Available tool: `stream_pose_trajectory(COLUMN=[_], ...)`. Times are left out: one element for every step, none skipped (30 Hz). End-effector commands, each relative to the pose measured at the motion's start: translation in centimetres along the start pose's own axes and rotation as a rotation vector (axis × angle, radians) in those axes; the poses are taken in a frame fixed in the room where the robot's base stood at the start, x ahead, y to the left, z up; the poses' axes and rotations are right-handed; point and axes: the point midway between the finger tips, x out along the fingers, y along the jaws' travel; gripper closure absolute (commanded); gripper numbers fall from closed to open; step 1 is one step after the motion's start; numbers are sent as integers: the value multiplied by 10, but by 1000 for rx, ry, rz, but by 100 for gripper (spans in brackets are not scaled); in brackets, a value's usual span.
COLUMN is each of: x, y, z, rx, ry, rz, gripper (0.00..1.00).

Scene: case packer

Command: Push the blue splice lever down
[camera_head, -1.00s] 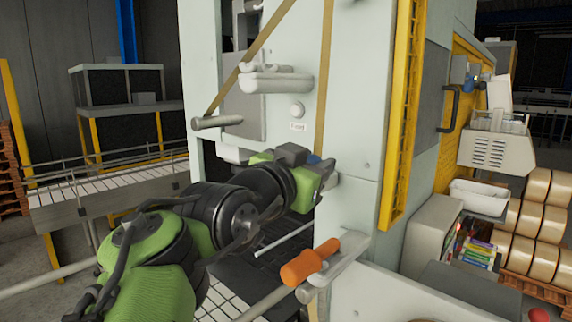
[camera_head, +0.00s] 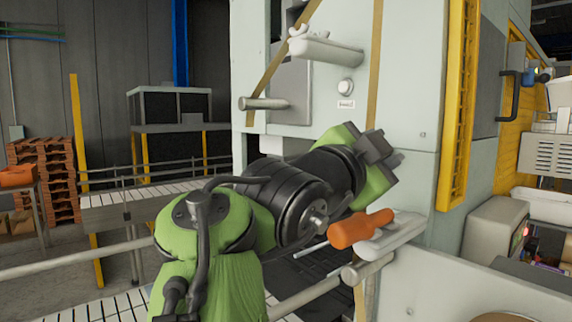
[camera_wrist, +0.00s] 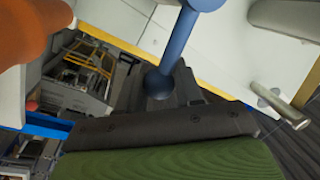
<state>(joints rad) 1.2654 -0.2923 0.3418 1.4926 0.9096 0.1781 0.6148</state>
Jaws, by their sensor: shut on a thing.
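The blue splice lever (camera_wrist: 178,45) shows in the wrist view as a blue rod with a round knob (camera_wrist: 158,85) at its lower end. Its other end runs up to a round blue hub at the top edge. My gripper (camera_wrist: 165,92) is shut on the knob end of the lever; the dark gripper body covers the lower part of that view. In the head view, my gripper (camera_head: 380,165) is against the pale machine front, below the round button. The lever is hidden behind my gripper there.
An orange handle (camera_head: 360,228) on a pale bracket sits just below my gripper. Grey rollers (camera_head: 265,103) stick out from the machine panel at upper left. A yellow guard strip (camera_head: 458,110) runs down the right side. A conveyor (camera_head: 115,200) lies left.

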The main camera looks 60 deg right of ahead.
Motion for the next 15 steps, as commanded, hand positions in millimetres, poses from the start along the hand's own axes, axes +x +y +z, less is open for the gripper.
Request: stream_pose_trajectory(x=[0, 0, 0, 0, 0, 0, 0, 0, 0, 0, 0, 0, 0, 0, 0], y=[7, 7, 8, 9, 9, 10, 10, 10, 11, 11, 11, 12, 12, 12, 12], z=[9, 10, 10, 11, 11, 11, 11, 11, 12, 12, 12, 12, 12, 12, 12], rx=[17, 33, 51, 63, 76, 91, 99, 107, 116, 123, 128, 134, 137, 139, 141], ry=[-7, -4, -1, 2, 5, 8, 10, 12, 14, 15, 16, 17, 18, 19, 19], rz=[5, 4, 4, 3, 3, 2, 1, 1, 1, 1, 1, 2, 3, 3, 4], gripper=[100, 100, 100, 100, 100, 100, 100, 100, 100, 100, 100, 100, 100, 100, 100])
